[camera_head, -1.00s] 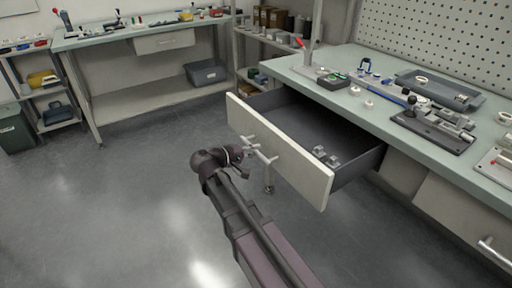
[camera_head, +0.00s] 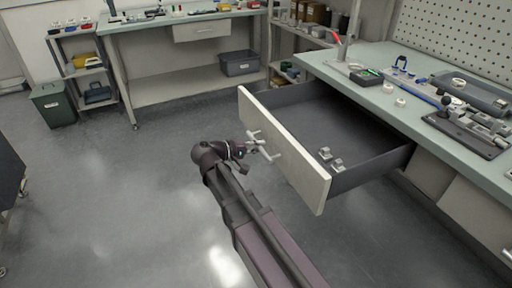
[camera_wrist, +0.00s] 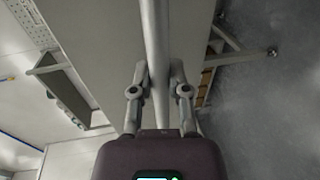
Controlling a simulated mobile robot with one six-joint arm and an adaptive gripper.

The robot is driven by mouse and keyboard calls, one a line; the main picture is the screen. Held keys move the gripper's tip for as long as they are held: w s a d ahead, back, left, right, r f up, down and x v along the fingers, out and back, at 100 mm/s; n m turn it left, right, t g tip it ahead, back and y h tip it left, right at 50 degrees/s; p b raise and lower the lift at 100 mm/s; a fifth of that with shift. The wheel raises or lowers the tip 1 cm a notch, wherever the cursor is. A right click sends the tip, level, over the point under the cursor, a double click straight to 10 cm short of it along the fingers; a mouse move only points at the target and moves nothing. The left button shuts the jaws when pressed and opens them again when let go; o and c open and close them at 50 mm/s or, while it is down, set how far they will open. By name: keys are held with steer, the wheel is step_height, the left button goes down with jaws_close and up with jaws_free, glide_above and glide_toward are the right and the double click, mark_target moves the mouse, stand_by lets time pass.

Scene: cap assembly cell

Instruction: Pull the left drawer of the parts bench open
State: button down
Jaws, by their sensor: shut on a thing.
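The left drawer (camera_head: 284,150) of the parts bench (camera_head: 352,84) stands far out from under the worktop, with its dark inside showing and small grey metal parts (camera_head: 331,159) lying in it. My gripper (camera_head: 254,147) is at the middle of the drawer's pale front. In the wrist view my gripper (camera_wrist: 159,88) is shut on the bar handle (camera_wrist: 156,40), with one finger on each side of it. The drawer front (camera_wrist: 100,40) fills much of that view behind the handle.
The worktop holds a dark tray (camera_head: 470,92), a black fixture (camera_head: 468,130) and white rings (camera_head: 388,88). A second bench (camera_head: 165,22) with a grey bin (camera_head: 240,63) below it stands at the back. Clear grey floor lies left of the drawer.

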steer(key=shift+s+d+f, duration=0.1)
steer(key=shift+s+d, duration=0.15)
steer(key=c, duration=0.6)
jaws_free()
steer(key=shift+w, duration=0.15)
steer(key=shift+w, duration=0.1)
